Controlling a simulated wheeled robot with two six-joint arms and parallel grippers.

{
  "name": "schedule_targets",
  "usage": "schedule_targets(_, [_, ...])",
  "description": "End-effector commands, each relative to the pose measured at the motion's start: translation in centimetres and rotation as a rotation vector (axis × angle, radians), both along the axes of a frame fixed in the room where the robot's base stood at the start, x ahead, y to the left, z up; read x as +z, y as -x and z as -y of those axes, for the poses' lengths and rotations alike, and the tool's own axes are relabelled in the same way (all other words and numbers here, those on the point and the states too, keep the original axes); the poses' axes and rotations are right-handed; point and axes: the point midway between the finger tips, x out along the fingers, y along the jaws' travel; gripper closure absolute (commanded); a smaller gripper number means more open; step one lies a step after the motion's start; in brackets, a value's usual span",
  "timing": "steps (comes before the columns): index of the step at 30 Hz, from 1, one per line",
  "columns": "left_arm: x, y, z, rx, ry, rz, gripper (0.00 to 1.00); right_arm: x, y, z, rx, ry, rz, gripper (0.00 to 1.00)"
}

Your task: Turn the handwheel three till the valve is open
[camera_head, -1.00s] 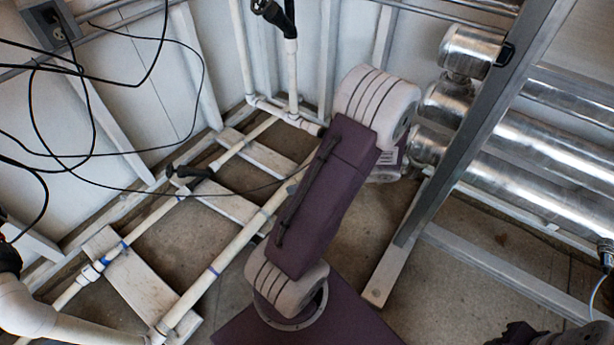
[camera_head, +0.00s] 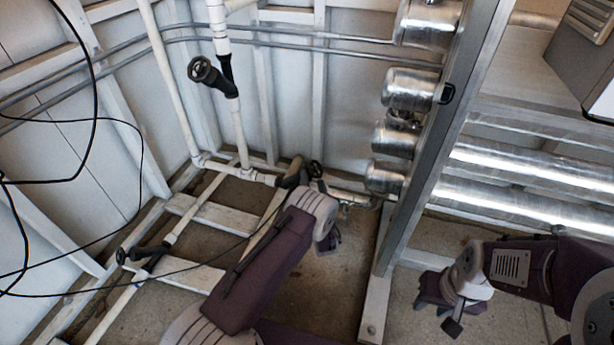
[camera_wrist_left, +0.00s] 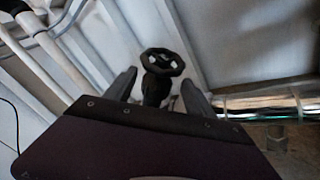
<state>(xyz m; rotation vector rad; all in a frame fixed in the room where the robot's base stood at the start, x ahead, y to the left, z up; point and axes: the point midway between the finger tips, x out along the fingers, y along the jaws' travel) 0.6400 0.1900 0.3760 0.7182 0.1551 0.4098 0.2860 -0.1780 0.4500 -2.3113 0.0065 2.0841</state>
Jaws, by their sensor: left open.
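In the left wrist view a black handwheel (camera_wrist_left: 162,62) with spokes sits ahead of my left gripper (camera_wrist_left: 158,88). Its two fingers are apart, one on each side of the wheel's black stem, with the wheel beyond them; I cannot tell whether they touch it. In the head view a black handwheel (camera_head: 316,169) shows low by the wall, just past my left wrist; the left fingers are hidden there. Other black handwheels are on the upright pipe (camera_head: 199,68) and low at the left (camera_head: 121,256). No numbers are readable. My right gripper (camera_head: 451,308) hangs at the right, its opening unclear.
A grey metal post (camera_head: 430,150) stands right of my left arm, with shiny cylinders (camera_head: 405,90) beside it. White pipes and frame bars (camera_head: 215,215) cover the floor at the left. Black cables (camera_head: 95,110) hang at the left. Some floor (camera_head: 335,285) is clear.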

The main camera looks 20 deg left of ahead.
Motion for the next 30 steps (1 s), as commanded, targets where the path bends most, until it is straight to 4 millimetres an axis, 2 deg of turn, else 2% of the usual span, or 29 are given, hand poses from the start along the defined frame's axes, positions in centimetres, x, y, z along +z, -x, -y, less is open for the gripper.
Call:
schedule_targets(1, [-0.7, -1.0, -0.6, 0.002, 0.002, 0.006, 0.37, -1.6, 0.0, 0.0, 0.0, 0.0, 0.0, 0.63])
schedule_targets(6, [-0.5, -3.5, -1.7, 0.002, 0.002, 0.003, 0.37, -3.2, 0.0, 0.0, 0.0, 0.0, 0.0, 0.63])
schedule_targets(10, [-0.2, -4.4, -2.1, 0.001, 0.0, 0.0, 0.37, -3.5, 0.0, 0.0, 0.0, 0.0, 0.0, 0.63])
schedule_targets(17, [0.0, -4.5, -2.1, 0.001, 0.001, -0.001, 0.37, -3.4, 0.0, 0.0, 0.0, 0.0, 0.0, 0.63])
schedule_targets(23, [0.0, -4.5, -2.1, 0.001, 0.001, -0.001, 0.89, -3.4, 0.0, 0.0, 0.0, 0.0, 0.0, 0.63])
schedule_targets(30, [-0.3, -4.5, -2.1, 0.02, 0.001, 0.022, 0.88, -4.3, 0.0, 0.0, 0.0, 0.0, 0.0, 0.63])
